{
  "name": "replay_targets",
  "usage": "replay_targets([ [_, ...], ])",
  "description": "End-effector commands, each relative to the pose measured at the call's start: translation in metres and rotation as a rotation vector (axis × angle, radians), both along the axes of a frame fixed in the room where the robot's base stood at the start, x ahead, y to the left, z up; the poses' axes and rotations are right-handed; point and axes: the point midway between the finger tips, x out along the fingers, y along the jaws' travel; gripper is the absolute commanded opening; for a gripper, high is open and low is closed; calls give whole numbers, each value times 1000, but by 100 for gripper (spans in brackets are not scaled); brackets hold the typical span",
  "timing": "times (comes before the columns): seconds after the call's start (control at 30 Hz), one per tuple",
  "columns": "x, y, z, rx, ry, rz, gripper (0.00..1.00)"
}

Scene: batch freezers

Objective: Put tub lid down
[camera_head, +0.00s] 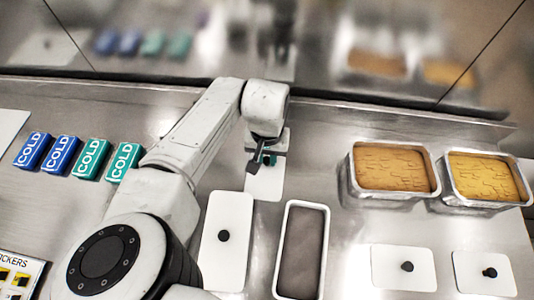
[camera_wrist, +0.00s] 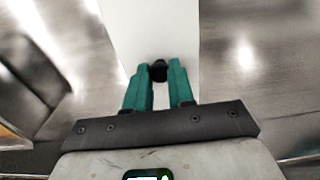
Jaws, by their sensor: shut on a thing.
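My gripper (camera_head: 268,160) is in the middle of the counter's back half, with its teal fingers shut on the dark knob (camera_wrist: 158,71) of a white tub lid (camera_head: 264,184). The lid also shows as a pale panel under the fingers in the wrist view (camera_wrist: 150,28). It looks flat; I cannot tell whether it touches the counter. Another white lid with a black knob (camera_head: 236,212) lies left of that tub.
Two metal tubs, one with tan (camera_head: 347,190) and one with yellow contents (camera_head: 445,190), stand at right. Two smaller white lids (camera_head: 385,282) (camera_head: 500,288) lie in front of them. Blue and teal COLD boxes (camera_head: 62,154) line the left. A reflective panel (camera_head: 330,60) rises behind.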

Motion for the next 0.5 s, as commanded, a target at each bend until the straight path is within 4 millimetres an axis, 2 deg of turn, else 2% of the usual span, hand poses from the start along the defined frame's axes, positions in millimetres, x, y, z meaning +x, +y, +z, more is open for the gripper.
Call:
replay_targets([
  [0.3, 0, 0, -3, -2, 0, 1, 0],
  [0.33, 0, 0, -2, -1, 0, 1, 25],
  [0.5, 0, 0, -2, -1, 0, 0, 41],
])
